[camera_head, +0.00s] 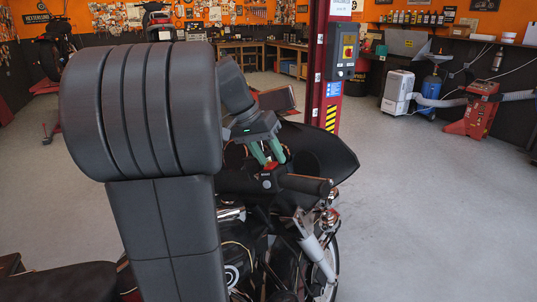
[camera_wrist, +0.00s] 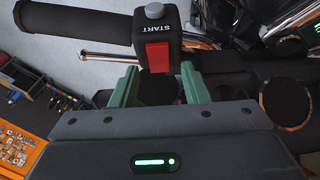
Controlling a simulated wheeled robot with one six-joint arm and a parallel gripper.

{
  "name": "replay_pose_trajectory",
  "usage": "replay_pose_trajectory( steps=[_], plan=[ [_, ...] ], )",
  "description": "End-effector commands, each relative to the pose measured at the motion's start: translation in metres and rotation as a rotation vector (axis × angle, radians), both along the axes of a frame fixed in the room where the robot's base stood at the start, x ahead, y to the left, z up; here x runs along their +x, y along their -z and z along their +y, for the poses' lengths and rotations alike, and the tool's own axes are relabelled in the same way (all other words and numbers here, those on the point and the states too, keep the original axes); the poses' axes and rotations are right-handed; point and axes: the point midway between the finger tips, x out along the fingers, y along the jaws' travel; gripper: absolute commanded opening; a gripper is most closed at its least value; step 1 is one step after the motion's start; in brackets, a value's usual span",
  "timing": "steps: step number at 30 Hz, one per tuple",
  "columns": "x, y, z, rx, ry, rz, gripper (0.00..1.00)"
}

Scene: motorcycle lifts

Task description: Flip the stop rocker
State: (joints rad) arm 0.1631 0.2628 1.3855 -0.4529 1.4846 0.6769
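The red stop rocker (camera_wrist: 157,57) is set in a black switch housing (camera_wrist: 175,44) on the motorcycle's handlebar, below a grey button and the word START. In the head view the rocker is a small red patch (camera_head: 271,166) below my fingers. My gripper (camera_wrist: 159,72) is open, its two green fingers apart, with one tip toward each side of the rocker. I cannot tell whether they touch the housing. In the head view my gripper (camera_head: 271,161) points down at the handlebar from above. My arm hides part of the motorcycle.
The black handlebar grip (camera_head: 305,185) sticks out to the right of the housing. A red lift post (camera_head: 318,70) with a control box (camera_head: 342,50) stands behind the motorcycle. The floor (camera_head: 430,210) to the right is clear. A red machine (camera_head: 477,112) stands farther back.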

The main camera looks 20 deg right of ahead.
Motion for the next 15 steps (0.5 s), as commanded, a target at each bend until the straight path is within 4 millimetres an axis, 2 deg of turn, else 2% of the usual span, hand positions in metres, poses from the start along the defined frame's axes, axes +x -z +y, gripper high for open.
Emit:
replay_pose_trajectory(
  steps=[5,8,15],
  plan=[
    [0.001,-0.005,0.002,0.0,-0.001,-0.001,0.42],
    [0.002,-0.016,0.008,-0.001,-0.002,-0.003,0.42],
    [0.005,-0.065,0.032,-0.001,-0.002,-0.004,0.42]
  ],
)
